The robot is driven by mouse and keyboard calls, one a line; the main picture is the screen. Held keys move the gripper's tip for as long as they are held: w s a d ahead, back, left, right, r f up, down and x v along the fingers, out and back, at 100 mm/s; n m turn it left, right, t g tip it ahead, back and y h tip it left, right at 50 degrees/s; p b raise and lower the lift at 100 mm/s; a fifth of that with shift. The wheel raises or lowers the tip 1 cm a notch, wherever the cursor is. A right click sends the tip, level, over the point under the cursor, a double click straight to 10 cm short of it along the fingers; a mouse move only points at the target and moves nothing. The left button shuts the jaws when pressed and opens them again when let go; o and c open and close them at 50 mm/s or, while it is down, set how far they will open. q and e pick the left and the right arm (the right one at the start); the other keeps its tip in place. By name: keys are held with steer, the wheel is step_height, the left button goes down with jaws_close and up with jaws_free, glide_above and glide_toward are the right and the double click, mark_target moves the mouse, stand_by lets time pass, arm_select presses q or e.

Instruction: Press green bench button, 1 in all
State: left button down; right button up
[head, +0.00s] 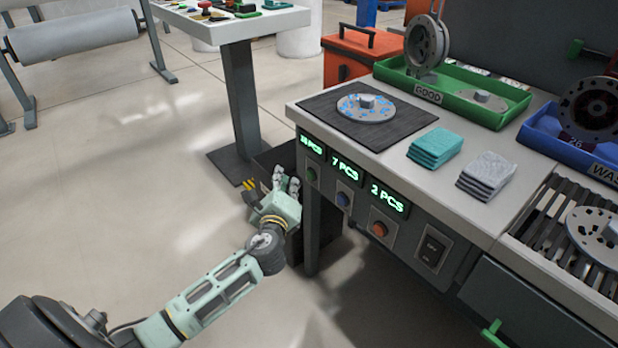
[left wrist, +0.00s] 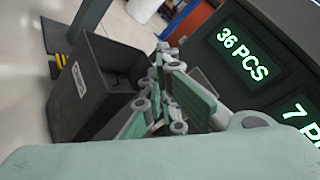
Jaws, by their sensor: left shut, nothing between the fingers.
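The green bench button (head: 312,175) sits on the bench's front panel under the leftmost lit display (head: 311,145). A blue button (head: 343,199) and an orange button (head: 379,229) are to its right. My left gripper (head: 287,182) is shut and empty, just left of the green button and in front of the bench's left end. In the left wrist view my left gripper (left wrist: 170,95) is beside the display reading 36 PCS (left wrist: 243,54); the green button is hidden there. My right gripper is not in view.
A dark bin (left wrist: 92,88) stands on the floor beyond my left gripper. The bench top (head: 445,187) holds a dark mat with a disc, cloth stacks, a green GOOD tray (head: 455,92) and a blue tray. Open floor lies to the left.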

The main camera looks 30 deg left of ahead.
mark_target(310, 175)
arm_select(q)
steer(key=shift+w+d, duration=0.2)
steer(key=shift+w, duration=0.3)
steer(key=shift+w+d, duration=0.2)
steer(key=shift+w, duration=0.3)
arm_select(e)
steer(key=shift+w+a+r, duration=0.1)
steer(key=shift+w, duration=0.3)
arm_select(q)
steer(key=shift+w, duration=0.15)
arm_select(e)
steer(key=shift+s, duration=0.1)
arm_select(q)
steer(key=shift+w+d, duration=0.2)
steer(key=shift+w, duration=0.05)
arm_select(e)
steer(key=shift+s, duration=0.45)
